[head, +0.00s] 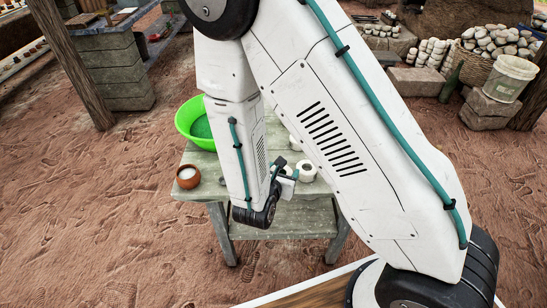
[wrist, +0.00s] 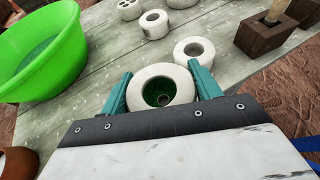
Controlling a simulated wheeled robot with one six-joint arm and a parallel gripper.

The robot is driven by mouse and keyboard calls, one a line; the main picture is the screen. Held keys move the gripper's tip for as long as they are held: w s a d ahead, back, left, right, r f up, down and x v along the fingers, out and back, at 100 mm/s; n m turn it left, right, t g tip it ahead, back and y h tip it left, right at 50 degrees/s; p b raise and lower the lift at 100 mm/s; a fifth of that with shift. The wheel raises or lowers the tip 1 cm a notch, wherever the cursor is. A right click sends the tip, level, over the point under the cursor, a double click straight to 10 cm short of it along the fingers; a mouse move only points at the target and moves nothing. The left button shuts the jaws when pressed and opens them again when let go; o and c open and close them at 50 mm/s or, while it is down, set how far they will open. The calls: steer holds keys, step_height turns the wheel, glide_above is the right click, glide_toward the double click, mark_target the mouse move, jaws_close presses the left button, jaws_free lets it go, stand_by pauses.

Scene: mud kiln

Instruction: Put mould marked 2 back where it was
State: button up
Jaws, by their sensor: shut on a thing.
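In the wrist view my gripper (wrist: 160,71) has its teal fingers on both sides of a thick white ring-shaped mould (wrist: 138,83) and is shut on it. The inside of this mould looks dark green, with a small round thing in it. No number mark can be read on it. I cannot tell whether it touches the table. Other white ring moulds stand beyond it: one close at the right (wrist: 194,49), one farther back (wrist: 154,24), and more at the top edge. In the head view my arm hides most of the gripper and the held mould.
The weathered table (head: 285,218) also carries a bright green basin (wrist: 40,50) at the left and a terracotta pot (head: 188,177) with white contents at its left edge. Bare table lies between basin and moulds.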

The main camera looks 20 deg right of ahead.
steer(key=shift+s+d+f, duration=0.1)
steer(key=shift+s+f, duration=0.05)
glide_above(274, 156)
steer(key=shift+d+f, duration=0.1)
steer(key=shift+f, duration=2.35)
steer(key=shift+f, duration=0.15)
steer(key=o, duration=1.1)
